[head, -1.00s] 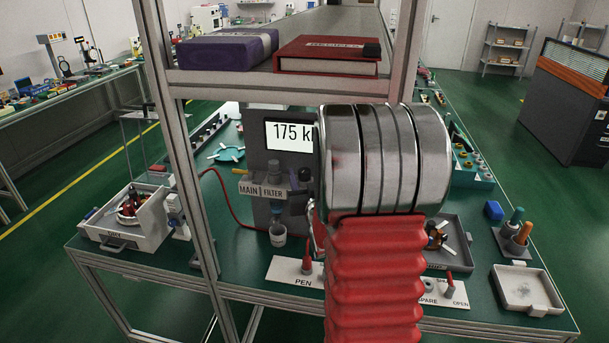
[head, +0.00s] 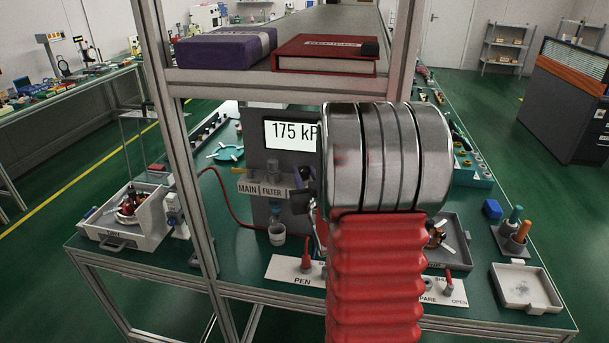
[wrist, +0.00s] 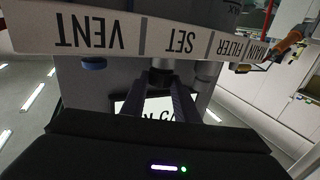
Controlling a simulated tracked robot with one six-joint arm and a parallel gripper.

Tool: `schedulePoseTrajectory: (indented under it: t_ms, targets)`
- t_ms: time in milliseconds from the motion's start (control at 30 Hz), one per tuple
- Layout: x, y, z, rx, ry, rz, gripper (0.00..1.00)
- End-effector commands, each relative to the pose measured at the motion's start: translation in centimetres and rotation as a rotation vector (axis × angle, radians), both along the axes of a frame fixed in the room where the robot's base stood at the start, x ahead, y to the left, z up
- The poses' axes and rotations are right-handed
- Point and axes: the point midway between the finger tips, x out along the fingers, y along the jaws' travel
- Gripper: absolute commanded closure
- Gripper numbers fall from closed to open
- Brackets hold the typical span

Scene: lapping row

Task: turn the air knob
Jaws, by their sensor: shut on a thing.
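The air unit has a grey panel with a white display (head: 285,132) reading 175 kP in the head view, its right edge hidden by my arm. In the wrist view a label strip (wrist: 142,40), upside down, reads VENT, SET, FILTER and MAIN. A dark knob (wrist: 160,75) sits by the SET label, its end between the fingers of my gripper (wrist: 166,88). My gripper is shut on this knob. In the head view my arm hides most of the gripper and the knob.
A frame post (head: 180,150) stands left of the panel, and a shelf above holds a purple box (head: 225,49) and a red book (head: 325,55).

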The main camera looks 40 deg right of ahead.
Motion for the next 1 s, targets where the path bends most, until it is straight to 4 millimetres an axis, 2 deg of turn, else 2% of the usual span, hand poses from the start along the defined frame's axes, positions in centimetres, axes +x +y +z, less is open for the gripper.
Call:
schedulePoseTrajectory:
  t_ms: [600, 633, 867, 1000]
  targets:
    - [-0.14, -0.15, 0.00, 0.000, 0.000, 0.068, 0.95]
    - [-0.14, -0.15, 0.00, 0.000, 0.000, 0.067, 0.71]
    - [-0.14, -0.18, 0.00, 0.000, 0.001, 0.067, 0.54]
    - [-0.15, -0.19, 0.00, 0.000, 0.001, 0.066, 0.54]
